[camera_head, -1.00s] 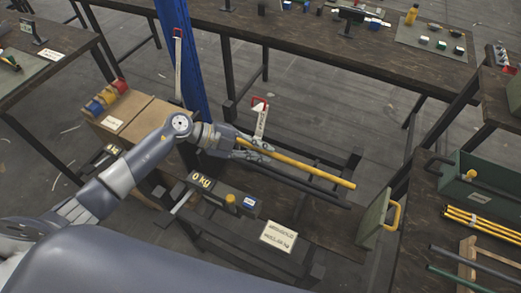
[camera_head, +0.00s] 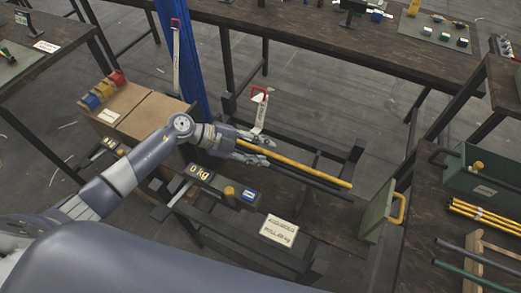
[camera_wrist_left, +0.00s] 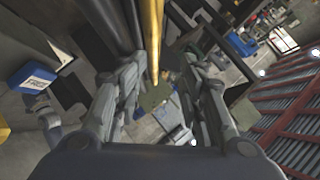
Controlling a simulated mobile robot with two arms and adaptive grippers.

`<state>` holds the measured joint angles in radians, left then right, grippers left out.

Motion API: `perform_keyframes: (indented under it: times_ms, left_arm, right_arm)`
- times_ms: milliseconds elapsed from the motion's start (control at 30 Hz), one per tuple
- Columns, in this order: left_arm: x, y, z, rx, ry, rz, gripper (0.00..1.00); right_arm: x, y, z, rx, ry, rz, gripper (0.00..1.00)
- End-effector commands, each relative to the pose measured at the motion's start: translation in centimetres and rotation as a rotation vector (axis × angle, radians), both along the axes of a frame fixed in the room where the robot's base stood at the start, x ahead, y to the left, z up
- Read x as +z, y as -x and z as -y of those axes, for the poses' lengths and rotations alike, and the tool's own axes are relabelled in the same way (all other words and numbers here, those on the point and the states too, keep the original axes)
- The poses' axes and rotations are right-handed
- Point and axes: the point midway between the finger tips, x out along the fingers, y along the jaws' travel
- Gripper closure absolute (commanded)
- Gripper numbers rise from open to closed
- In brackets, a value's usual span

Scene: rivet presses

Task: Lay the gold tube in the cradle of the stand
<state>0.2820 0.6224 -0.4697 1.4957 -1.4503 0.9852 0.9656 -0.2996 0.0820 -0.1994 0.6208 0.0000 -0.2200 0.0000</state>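The long gold tube (camera_head: 315,173) lies at a slant in the middle of the head view, next to a parallel dark bar. It also shows at the top centre of the wrist view (camera_wrist_left: 154,35). My left gripper (camera_head: 268,153) is at the tube's left end, with one finger on each side of it. In the wrist view the fingers (camera_wrist_left: 156,95) stand apart, with visible gaps beside the tube. The tube lies over a dark frame (camera_head: 356,152); I cannot tell which part is the cradle or whether the tube rests in it. My right gripper is out of view.
A 0 kg display (camera_head: 199,172) and a white sign (camera_head: 278,230) are in front of the tube. A red-handled lever (camera_head: 261,108) stands behind my gripper. A green panel (camera_head: 377,212) is near the tube's right end. More gold tubes (camera_head: 483,215) lie at right.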

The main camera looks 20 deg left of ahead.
Motion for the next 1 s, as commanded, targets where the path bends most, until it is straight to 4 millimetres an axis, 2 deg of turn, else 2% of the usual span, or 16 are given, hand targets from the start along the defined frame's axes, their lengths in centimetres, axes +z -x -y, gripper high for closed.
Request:
perform_keyframes:
  times_ms: [233, 367, 800, 1000]
  left_arm:
    - [-0.3, 0.2, -0.1, -0.001, -0.004, -0.007, 0.61]
    - [0.1, 0.4, -0.9, -0.001, -0.006, -0.006, 0.61]
    - [4.3, 2.6, -8.1, -0.001, -0.006, -0.004, 0.61]
    - [5.4, 3.2, -9.8, -0.001, -0.002, -0.005, 0.61]
  right_arm:
    - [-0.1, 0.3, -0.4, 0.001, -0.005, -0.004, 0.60]
    - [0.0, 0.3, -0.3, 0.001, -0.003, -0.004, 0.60]
    - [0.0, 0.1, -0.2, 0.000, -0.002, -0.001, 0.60]
    - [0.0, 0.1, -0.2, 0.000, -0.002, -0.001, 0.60]
